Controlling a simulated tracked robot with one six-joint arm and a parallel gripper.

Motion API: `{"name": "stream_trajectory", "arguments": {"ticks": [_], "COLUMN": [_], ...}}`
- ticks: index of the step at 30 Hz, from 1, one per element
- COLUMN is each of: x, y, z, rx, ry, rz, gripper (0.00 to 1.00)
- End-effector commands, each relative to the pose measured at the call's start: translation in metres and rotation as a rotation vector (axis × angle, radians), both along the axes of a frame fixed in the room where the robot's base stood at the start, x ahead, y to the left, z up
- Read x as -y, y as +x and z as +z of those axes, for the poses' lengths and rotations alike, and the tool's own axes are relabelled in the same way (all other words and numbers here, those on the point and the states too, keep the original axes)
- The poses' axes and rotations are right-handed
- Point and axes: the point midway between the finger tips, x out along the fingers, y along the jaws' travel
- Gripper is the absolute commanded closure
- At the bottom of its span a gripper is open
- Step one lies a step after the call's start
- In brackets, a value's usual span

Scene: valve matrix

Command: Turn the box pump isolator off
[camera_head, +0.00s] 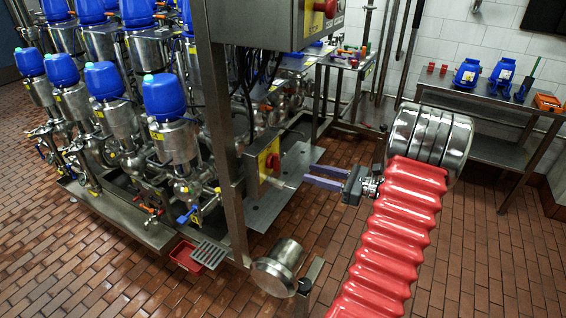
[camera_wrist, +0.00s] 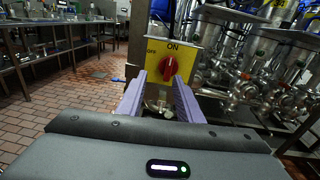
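The box pump isolator is a red rotary knob (camera_wrist: 169,68) on a yellow plate (camera_wrist: 184,66) marked ON at the top and OFF at the left. The knob's grip looks roughly upright, toward ON, in the wrist view. In the head view the red knob (camera_head: 272,161) shows on its yellow plate beside a steel post. My gripper (camera_head: 307,173) is open and empty, its purple fingers pointing left at the plate with a gap before it. In the wrist view my gripper (camera_wrist: 161,82) has its fingertips below and either side of the knob, apart from it.
A second red knob (camera_head: 327,7) sits on a grey box above. A steel post (camera_head: 222,130) stands left of the plate, and a steel cylinder (camera_head: 278,268) is below. A steel table (camera_head: 480,105) stands at right. Tiled floor is clear around my arm.

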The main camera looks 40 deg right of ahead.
Motion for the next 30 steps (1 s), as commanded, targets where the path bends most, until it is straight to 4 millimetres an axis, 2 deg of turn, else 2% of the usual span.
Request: {"name": "stream_trajectory", "arguments": {"ticks": [1, 5, 17, 23, 30], "x": [0.011, 0.022, 0.021, 0.015, 0.002], "y": [-0.005, -0.010, -0.008, 0.008, 0.041], "z": [-0.004, -0.007, -0.006, -0.006, -0.006], "rx": [0.008, 0.022, 0.022, 0.023, 0.022], "ry": [0.021, 0.045, 0.045, 0.045, 0.044], "rz": [-0.027, -0.058, -0.057, -0.054, -0.052], "gripper": [0.67, 0.67, 0.67, 0.67, 0.67]}}
